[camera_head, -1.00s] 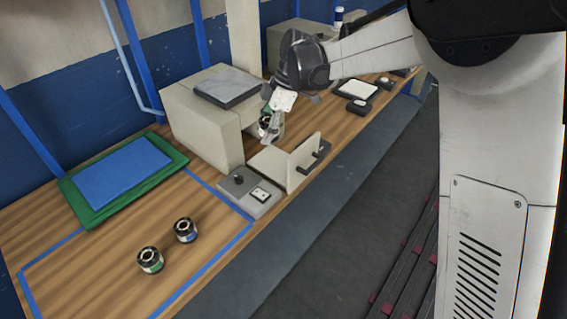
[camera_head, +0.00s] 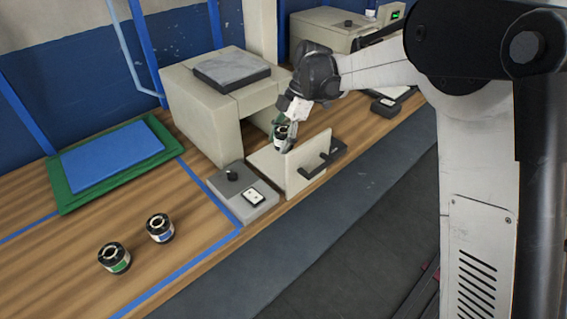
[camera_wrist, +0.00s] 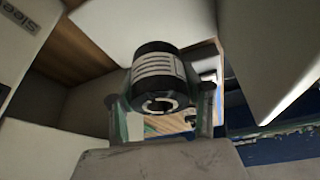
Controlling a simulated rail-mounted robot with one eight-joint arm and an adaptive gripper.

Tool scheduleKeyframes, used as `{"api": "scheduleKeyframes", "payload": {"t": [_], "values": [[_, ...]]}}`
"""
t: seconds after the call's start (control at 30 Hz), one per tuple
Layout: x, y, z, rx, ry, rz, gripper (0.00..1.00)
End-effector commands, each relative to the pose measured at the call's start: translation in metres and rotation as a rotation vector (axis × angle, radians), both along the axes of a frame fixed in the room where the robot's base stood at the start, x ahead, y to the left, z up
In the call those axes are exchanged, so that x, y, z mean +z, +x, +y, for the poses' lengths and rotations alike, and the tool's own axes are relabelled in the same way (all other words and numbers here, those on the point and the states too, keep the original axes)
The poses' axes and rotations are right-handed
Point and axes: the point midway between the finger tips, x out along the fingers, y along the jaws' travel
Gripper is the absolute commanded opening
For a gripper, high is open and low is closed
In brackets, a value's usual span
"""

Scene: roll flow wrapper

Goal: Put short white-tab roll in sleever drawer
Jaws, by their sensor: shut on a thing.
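My gripper (camera_head: 285,143) is shut on a short dark roll (camera_head: 280,131), hanging just behind the drawer's front panel. In the wrist view the roll (camera_wrist: 157,72) sits between the fingers, with black ends and a white lined label; I cannot make out its tab colour. The sleever (camera_head: 215,120) is a beige box with a grey top plate. Its drawer (camera_head: 306,163) is pulled out, with an upright front panel and a black handle. The gripper and panel hide much of the drawer's inside, and I cannot tell whether the roll touches its floor.
A roll with a green band (camera_head: 114,258) and one with a blue band (camera_head: 160,228) stand on the wooden bench. A grey control box (camera_head: 240,195) is beside the drawer. A green-edged blue mat (camera_head: 112,160) lies at the left. Another machine (camera_head: 335,28) stands behind.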

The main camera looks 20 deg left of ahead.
Motion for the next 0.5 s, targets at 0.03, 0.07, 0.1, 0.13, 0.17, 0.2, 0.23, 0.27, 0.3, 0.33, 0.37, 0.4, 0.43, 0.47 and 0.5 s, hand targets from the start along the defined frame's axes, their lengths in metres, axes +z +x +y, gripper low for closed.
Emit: {"api": "scheduleKeyframes", "payload": {"t": [0.03, 0.07, 0.1, 0.13, 0.17, 0.2, 0.23, 0.27, 0.3, 0.33, 0.37, 0.4, 0.43, 0.47, 0.5], "values": [[-0.01, 0.001, 0.0, 0.0, 0.0, 0.0, 0.11], [-0.015, 0.0, 0.0, 0.0, 0.0, 0.0, 0.11], [-0.02, 0.0, 0.0, 0.0, 0.0, 0.0, 0.11], [-0.024, 0.0, 0.0, 0.0, 0.0, 0.0, 0.11], [-0.028, 0.0, 0.0, 0.0, 0.0, 0.0, 0.11], [-0.031, 0.0, 0.0, 0.0, 0.0, 0.0, 0.11], [-0.033, 0.001, 0.0, 0.0, 0.0, 0.0, 0.11], [-0.034, 0.0, 0.0, 0.0, 0.0, 0.0, 0.11], [-0.036, 0.0, 0.0, 0.0, 0.0, 0.0, 0.11], [-0.038, 0.0, 0.0, 0.0, 0.0, 0.0, 0.11], [-0.04, 0.0, 0.0, 0.0, 0.0, 0.0, 0.11], [-0.044, 0.0, 0.0, -0.001, 0.0, 0.0, 0.11], [-0.048, 0.0, 0.0, -0.001, 0.0, 0.0, 0.11], [-0.052, 0.0, 0.0, -0.001, 0.0, 0.0, 0.11], [-0.057, 0.001, 0.0, -0.001, 0.0, 0.0, 0.11]]}}
